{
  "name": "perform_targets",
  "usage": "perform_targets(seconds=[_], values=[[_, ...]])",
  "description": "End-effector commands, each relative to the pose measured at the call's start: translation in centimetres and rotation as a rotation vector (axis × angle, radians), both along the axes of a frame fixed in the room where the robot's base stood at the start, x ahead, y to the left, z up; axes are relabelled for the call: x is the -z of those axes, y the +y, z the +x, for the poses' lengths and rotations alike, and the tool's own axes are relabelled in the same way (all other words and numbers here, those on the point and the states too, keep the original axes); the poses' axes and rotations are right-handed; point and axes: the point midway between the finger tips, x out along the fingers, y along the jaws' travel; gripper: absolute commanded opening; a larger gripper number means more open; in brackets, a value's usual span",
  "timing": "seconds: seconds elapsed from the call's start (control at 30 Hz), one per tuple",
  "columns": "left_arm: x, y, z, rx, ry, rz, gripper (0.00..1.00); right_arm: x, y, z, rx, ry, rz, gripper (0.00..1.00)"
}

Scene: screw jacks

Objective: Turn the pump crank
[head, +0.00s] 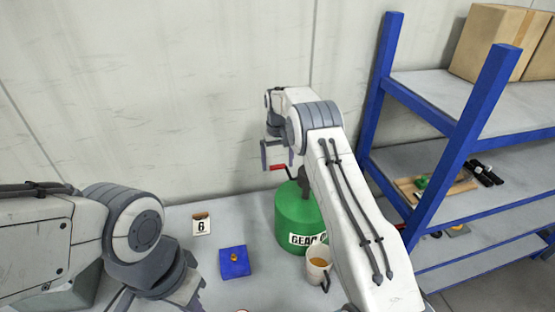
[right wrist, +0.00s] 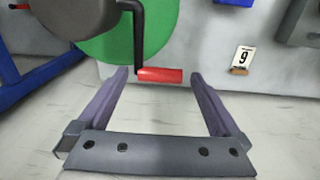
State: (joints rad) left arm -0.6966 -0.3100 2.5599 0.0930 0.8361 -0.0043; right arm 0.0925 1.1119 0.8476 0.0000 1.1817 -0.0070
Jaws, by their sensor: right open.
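A green drum (head: 297,222) with a partly hidden "GEAR" label stands on the table (head: 190,271). A dark pump with a crank sits on top, mostly behind my right arm. The crank's red handle (head: 278,167) points left in the head view. In the right wrist view the dark crank arm (right wrist: 139,40) ends in the red handle (right wrist: 165,75). My right gripper (head: 276,154) is open, and the handle appears between its fingertips (right wrist: 159,77); contact cannot be told. My left gripper (head: 178,290) is low at the left, its fingertips unclear.
A mug (head: 318,264) with amber liquid stands close to the drum's front right. A blue block (head: 234,263) and a number card (head: 201,224) are left of the drum. A blue-framed shelf (head: 455,150) stands at the right. A pale wall (head: 180,90) is behind.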

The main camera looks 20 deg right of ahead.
Motion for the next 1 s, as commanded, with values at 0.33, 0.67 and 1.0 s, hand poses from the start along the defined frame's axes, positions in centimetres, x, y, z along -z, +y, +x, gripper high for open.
perform_targets(seconds=[0.33,0.67,1.0], values=[[-0.05,0.00,0.00,0.000,0.000,0.000,0.00,0.27,0.00,-0.01,0.000,0.000,0.000,0.81],[-0.04,0.00,0.00,0.000,0.000,0.000,0.00,0.24,0.00,-0.01,0.000,0.000,0.000,0.00],[0.19,0.00,-0.01,0.000,0.000,0.000,0.00,0.53,-0.01,0.06,0.000,0.000,0.000,0.00]])
